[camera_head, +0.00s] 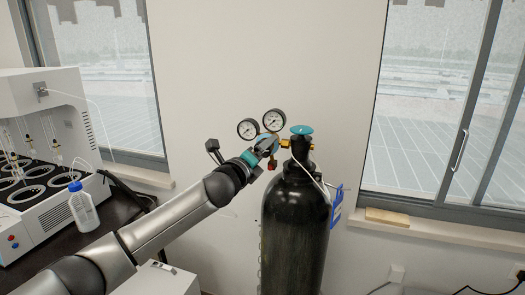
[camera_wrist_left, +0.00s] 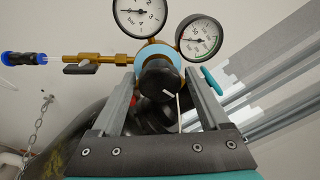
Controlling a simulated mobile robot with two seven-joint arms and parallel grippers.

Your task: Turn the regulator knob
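The regulator is mounted by the top of a black gas cylinder (camera_head: 295,225), with two round gauges (camera_head: 248,129) above it. In the left wrist view its black knob (camera_wrist_left: 160,80), with a white mark, sits in front of a light-blue body and brass fittings. My left gripper (camera_head: 265,148) is at the regulator and largely hides the knob in the head view. In the left wrist view my gripper's two fingers (camera_wrist_left: 160,72) stand apart on either side of the knob, with narrow gaps visible. Whether either finger touches it is unclear. My right gripper is not in view.
A blue-green valve wheel (camera_head: 301,130) tops the cylinder. A blue bracket (camera_head: 337,207) is at its right side. A white distiller (camera_head: 45,130) and a wash bottle (camera_head: 83,207) stand on the dark bench at left. A wall and windows are behind.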

